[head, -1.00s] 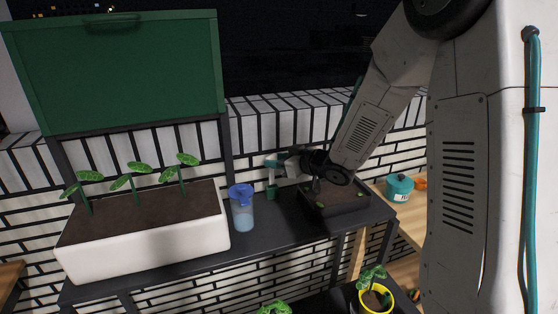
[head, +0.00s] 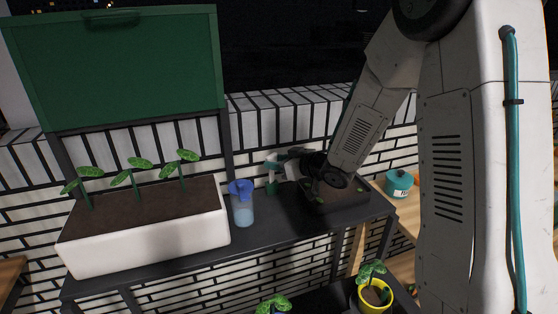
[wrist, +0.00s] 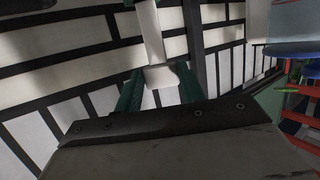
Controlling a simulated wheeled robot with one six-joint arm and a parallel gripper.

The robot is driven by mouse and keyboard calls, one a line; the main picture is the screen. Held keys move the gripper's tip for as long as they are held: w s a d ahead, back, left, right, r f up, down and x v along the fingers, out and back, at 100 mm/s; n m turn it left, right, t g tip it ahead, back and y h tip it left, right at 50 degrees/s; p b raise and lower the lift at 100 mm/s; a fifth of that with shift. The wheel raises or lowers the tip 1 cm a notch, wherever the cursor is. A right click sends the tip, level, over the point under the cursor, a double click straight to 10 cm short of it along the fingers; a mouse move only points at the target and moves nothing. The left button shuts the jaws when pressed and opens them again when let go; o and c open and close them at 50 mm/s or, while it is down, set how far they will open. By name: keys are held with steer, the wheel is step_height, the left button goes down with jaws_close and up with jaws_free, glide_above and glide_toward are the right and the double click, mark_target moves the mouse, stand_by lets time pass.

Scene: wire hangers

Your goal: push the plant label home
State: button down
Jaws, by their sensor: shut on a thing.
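My gripper (head: 273,176) is at the back of the dark shelf, in front of the brick wall, to the right of the blue-lidded jug. In the wrist view its two dark green fingers (wrist: 159,90) are shut on a white strip, the plant label (wrist: 152,35), which reaches away from the fingers with a wider block at its near end. The label's far end is cut off by the top of the wrist view. In the head view the label is too small to make out clearly. A white trough of soil (head: 150,245) with several seedlings stands at the left.
The blue-lidded jug (head: 242,205) stands between the trough and my gripper. A soil tray (head: 345,195) lies partly behind my wrist. A teal pot (head: 398,184) is at the right, and a yellow potted plant (head: 374,295) is below. The shelf front is partly clear.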

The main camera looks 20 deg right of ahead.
steer(key=shift+s+f, duration=0.25)
steer(key=shift+f, duration=1.25)
steer(key=shift+w+r, duration=0.1)
steer(key=c, duration=1.3)
jaws_free()
steer(key=shift+o, duration=0.2)
steer(key=shift+w+r, duration=0.1)
steer(key=v, duration=0.7)
steer(key=shift+s+d, duration=0.2)
steer(key=shift+s, duration=0.15)
steer(key=shift+r, duration=0.2)
